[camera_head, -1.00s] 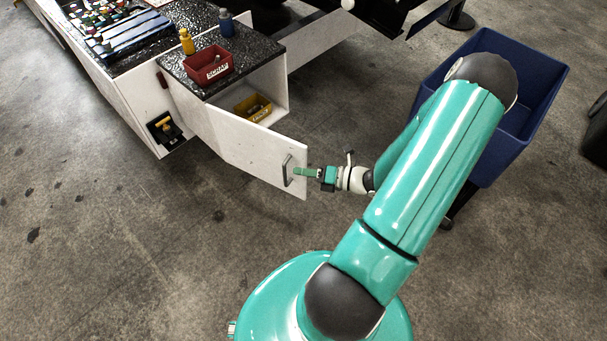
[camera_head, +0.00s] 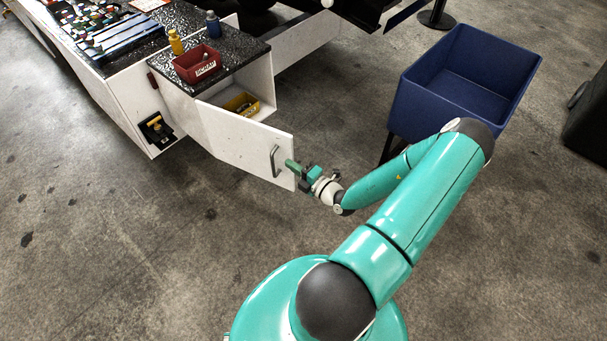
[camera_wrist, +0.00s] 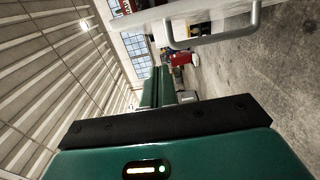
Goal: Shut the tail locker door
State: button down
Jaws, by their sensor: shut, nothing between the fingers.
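The white tail locker door (camera_head: 235,140) stands open in the head view, swung out from the locker under the black speckled top. Its grey bar handle (camera_head: 274,160) is near the free edge. My gripper (camera_head: 290,165) is shut and empty at that free edge, close beside the handle. I cannot tell whether it touches the door. In the wrist view my green fingers (camera_wrist: 157,88) are together, and the handle (camera_wrist: 215,38) shows above and to the right of them. A yellow bin (camera_head: 242,103) sits inside the open locker.
A red scrap bin (camera_head: 197,65) and two bottles, yellow (camera_head: 176,42) and blue (camera_head: 213,24), stand on the locker top. A blue cart (camera_head: 425,105) stands to the right, behind my arm. The floor left of and below the door is clear.

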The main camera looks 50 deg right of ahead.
aim_at(293, 153)
jog(key=w+d, duration=0.3)
jog(key=shift+w, duration=0.3)
jog(key=shift+w+d, duration=0.1)
jog(key=shift+d, duration=0.2)
jog(key=shift+d, duration=0.15)
